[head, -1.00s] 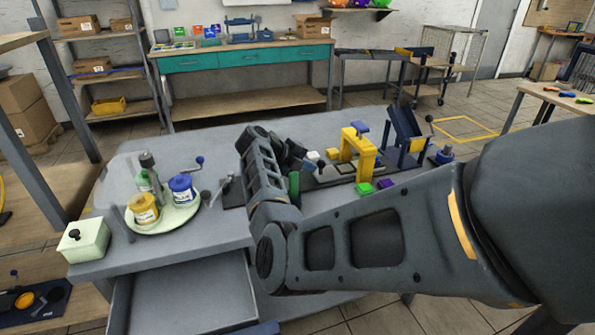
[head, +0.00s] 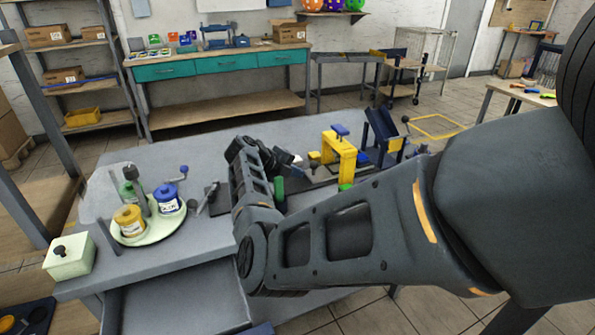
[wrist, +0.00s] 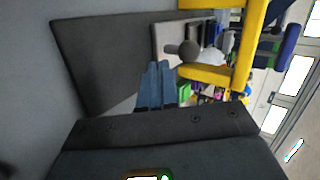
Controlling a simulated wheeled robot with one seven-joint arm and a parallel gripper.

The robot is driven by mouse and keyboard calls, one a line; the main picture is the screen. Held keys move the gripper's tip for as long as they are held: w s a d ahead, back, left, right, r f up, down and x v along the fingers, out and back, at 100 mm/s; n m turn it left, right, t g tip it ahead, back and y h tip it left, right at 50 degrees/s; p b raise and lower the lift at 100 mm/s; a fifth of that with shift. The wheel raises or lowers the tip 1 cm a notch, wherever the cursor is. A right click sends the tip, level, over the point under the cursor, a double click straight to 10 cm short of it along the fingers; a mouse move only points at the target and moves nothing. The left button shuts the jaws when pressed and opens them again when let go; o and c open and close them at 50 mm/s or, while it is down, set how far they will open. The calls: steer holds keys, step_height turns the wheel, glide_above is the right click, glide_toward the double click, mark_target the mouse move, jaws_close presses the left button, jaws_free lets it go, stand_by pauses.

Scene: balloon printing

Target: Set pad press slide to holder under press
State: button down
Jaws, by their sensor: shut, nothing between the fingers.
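The yellow pad press (head: 345,153) stands on the right part of the grey bench; it also fills the upper right of the wrist view (wrist: 245,45). Its dark base plate (wrist: 100,60) lies flat, with a lighter slide strip (wrist: 168,38) running toward the press. A grey round knob (wrist: 188,49) shows beside the press. My gripper (wrist: 158,66) is shut and empty, its bluish fingertips just short of the knob in the picture; I cannot tell whether they touch. In the head view my wrist and forearm hide much of the slide and the holder.
A round tray (head: 155,228) with ink jars stands at the left, beside a pale lidded box (head: 69,256). A blue angled stand (head: 382,133) is right of the press. A green block (head: 346,187) lies in front of it. The open drawer (head: 175,300) is below.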

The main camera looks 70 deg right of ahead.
steer(key=b+v, duration=0.1)
steer(key=v, duration=1)
steer(key=shift+w+a+f, duration=0.25)
steer(key=shift+f, duration=0.1)
